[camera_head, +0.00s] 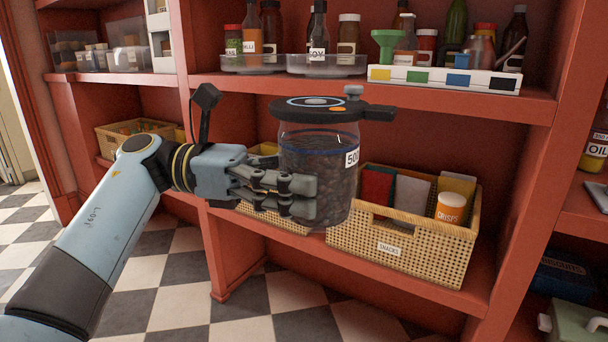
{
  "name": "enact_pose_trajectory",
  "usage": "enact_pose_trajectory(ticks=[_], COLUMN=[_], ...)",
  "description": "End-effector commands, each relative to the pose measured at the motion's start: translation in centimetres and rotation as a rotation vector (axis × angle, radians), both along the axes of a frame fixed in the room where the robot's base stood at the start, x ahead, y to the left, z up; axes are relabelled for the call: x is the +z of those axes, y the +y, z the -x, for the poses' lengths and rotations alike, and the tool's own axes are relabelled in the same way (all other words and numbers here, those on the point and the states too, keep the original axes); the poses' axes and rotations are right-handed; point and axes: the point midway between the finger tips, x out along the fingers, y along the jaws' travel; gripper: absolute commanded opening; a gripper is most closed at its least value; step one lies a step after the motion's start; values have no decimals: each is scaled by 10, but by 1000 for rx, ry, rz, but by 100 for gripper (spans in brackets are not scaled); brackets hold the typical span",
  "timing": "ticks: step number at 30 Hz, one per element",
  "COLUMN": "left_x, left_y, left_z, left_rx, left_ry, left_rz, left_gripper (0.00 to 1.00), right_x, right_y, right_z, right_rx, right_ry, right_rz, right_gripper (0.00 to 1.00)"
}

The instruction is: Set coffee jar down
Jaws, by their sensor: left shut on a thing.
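The coffee jar (318,150) is a clear canister of dark beans with a black lid and a white label reading "500". It is upright in front of the red shelving. My left gripper (303,197) comes in from the left and is shut on the jar's lower part. The jar hides part of the snacks basket and the shelf behind it. No surface touching the jar's base can be made out. My right gripper is not in view.
A wicker basket (398,245) labelled "SNACKS" fills much of the lower shelf (440,290). The upper shelf (480,100) holds bottles, trays and a colour-marked white box (445,79). An upright (545,200) stands at right. Checkered floor (170,290) lies below.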

Motion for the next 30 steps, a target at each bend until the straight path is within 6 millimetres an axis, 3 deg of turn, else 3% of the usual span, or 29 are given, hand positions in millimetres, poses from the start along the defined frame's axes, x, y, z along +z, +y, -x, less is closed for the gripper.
enact_pose_trajectory(ticks=[5, 10, 15, 19, 24, 30], left_x=[-5, -42, -92, -110, -96, -50], left_y=[1, 22, 75, 123, 166, 180], left_z=[2, 15, 43, 62, 75, 72], left_rx=[1, 21, 95, 229, 411, 573], left_ry=[0, 7, 7, 4, -2, -6], left_rz=[2, -3, -9, -10, -6, -1], left_gripper=[22, 23, 23, 23, 23, 23], right_x=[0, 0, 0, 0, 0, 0], right_y=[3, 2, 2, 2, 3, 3], right_z=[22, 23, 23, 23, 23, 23], right_rx=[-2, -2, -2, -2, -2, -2], right_ry=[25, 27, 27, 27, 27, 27], right_rz=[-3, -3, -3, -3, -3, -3], right_gripper=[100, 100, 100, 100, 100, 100])
